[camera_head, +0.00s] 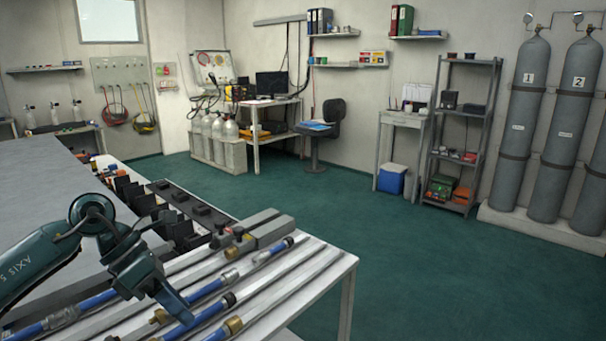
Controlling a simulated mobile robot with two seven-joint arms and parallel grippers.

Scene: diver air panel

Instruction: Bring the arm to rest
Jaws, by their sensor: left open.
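Blue hoses with brass and black end fittings (232,326) lie close beside and below the fingers. Whether the fingers touch a hose I cannot tell. My right gripper is not in view.
A grey clamp-like block (262,229) and a row of black holders (180,230) stand along the bench. A grey tabletop (60,185) lies at left. The green floor (420,260) is open to the right. Tall grey cylinders (522,120) stand at far right.

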